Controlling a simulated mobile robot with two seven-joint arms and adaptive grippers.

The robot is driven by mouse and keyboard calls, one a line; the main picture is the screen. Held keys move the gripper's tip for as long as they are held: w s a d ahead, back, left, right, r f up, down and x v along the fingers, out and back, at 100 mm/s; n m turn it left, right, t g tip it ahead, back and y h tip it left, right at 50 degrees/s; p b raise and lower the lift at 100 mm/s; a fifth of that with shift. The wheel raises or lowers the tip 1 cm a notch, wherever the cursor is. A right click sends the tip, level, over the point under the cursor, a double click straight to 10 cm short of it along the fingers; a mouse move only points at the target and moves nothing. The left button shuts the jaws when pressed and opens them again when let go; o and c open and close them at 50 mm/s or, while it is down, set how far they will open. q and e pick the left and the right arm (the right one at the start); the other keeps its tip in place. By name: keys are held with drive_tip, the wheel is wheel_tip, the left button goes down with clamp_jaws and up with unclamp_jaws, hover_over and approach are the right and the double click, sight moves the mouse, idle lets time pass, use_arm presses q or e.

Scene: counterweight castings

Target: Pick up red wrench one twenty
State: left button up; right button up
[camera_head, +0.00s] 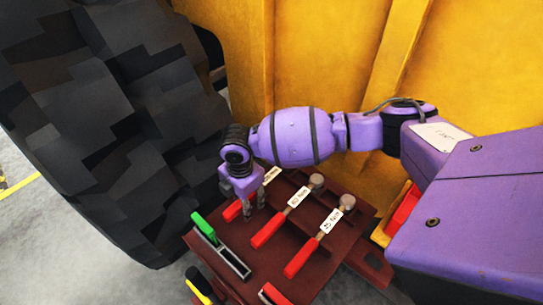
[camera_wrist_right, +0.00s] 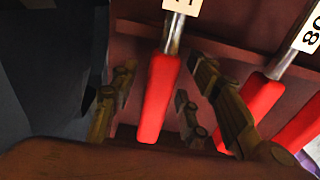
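Several red-handled wrenches with white tags lie on a dark red tray (camera_head: 225,283). The leftmost red wrench (camera_head: 232,211) has a tag partly hidden by my right gripper (camera_head: 255,204), so I cannot read its number fully. The middle wrench (camera_head: 268,229) is tagged 80 Nm; the right wrench (camera_head: 301,258) has a tag I cannot read surely. In the right wrist view, my right gripper (camera_wrist_right: 164,82) is open, with its fingers on both sides of the leftmost wrench's red handle (camera_wrist_right: 157,98), not visibly closed on it. My left gripper is not in view.
A green-handled tool (camera_head: 204,229) sits in a slot at the tray's left, with a yellow-and-black tool (camera_head: 200,287) below it. A large black tyre (camera_head: 110,120) stands close on the left. A yellow machine wall (camera_head: 310,60) rises behind the tray.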

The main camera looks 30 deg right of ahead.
drive_tip(key=shift+w, duration=0.1)
clamp_jaws()
drive_tip(key=shift+r, duration=0.2)
